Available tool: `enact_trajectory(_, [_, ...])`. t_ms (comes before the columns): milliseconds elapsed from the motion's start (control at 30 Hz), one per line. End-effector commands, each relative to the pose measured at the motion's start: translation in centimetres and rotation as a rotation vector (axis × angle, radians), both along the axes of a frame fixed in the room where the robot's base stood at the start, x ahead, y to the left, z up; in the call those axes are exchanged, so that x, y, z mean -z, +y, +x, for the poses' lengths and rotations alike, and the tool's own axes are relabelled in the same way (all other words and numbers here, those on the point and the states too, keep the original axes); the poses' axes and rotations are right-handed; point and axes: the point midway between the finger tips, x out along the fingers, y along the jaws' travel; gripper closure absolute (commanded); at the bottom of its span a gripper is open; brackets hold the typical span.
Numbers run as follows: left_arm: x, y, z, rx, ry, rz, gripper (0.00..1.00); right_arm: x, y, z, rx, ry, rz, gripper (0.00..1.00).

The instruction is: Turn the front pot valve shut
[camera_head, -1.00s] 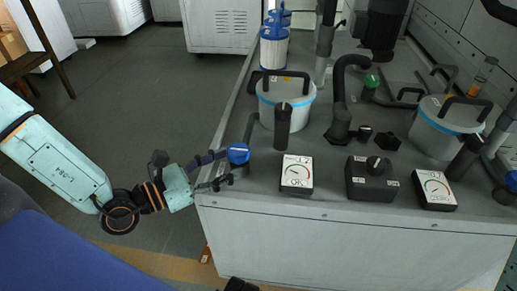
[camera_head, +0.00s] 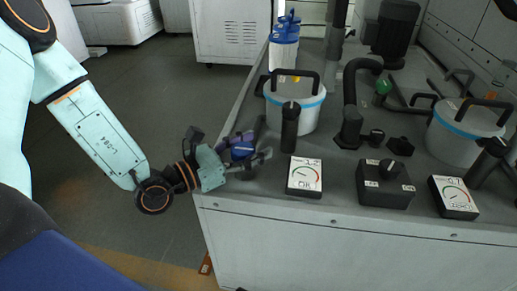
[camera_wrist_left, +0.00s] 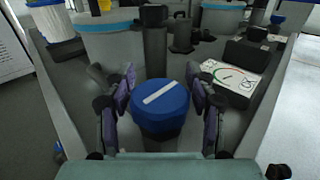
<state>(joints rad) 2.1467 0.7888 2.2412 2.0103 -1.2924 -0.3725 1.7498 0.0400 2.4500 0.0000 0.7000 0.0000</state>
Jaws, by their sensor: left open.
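A blue valve knob (camera_head: 241,151) with a white stripe on top sits at the front left corner of the grey bench, near a white pot (camera_head: 296,105) with a blue band. In the left wrist view the knob (camera_wrist_left: 160,107) is central, its stripe slanting up to the right. My left gripper (camera_head: 240,153) is open. Its purple-padded fingers (camera_wrist_left: 162,108) stand on either side of the knob, with gaps visible in the wrist view. The knob's lower body is partly hidden in the head view. My right gripper is not in view.
A dark upright handle (camera_head: 290,127) rises behind the knob. A gauge box (camera_head: 304,177) stands to its right, then a black switch box (camera_head: 384,184) and a second gauge (camera_head: 453,197). Another banded pot (camera_head: 463,135) stands at right. The floor left of the bench is clear.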

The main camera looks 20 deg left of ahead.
Motion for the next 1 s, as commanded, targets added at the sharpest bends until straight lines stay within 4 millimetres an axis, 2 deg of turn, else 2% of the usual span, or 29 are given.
enact_trajectory(200, [0.1,-0.9,1.3,0.003,-0.001,0.001,0.44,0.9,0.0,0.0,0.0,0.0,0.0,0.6])
enact_trajectory(600, [0.0,-1.0,1.6,0.0,0.0,0.0,0.44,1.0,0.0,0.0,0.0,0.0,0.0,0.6])
enact_trajectory(1000, [0.0,-1.0,1.6,0.0,0.0,0.0,0.77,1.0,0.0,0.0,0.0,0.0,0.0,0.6])
